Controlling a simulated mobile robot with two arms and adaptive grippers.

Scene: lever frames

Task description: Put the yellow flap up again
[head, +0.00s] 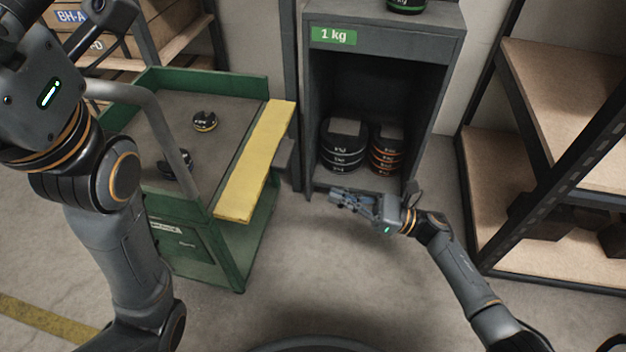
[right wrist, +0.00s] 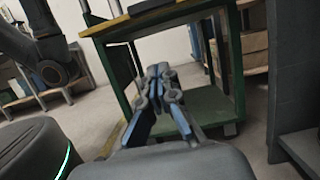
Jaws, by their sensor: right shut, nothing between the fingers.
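The yellow flap (head: 256,160) is a long flat board along the right side of the green cart (head: 208,80). It juts out past the cart's right side; its exact tilt is hard to judge. A strip of it shows at the top of the right wrist view (right wrist: 125,20). My right gripper (head: 336,197) is shut and empty, right of the flap and apart from it, in front of the grey cabinet. In the right wrist view its fingers (right wrist: 158,72) meet before the cart's frame. My left gripper (head: 75,25) is at the top left, its fingertips cut off or unclear.
The grey cabinet (head: 313,75), labelled 1 kg, holds stacks of discs (head: 342,148). A shelf rack (head: 560,85) stands at the right. Floor in front is clear.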

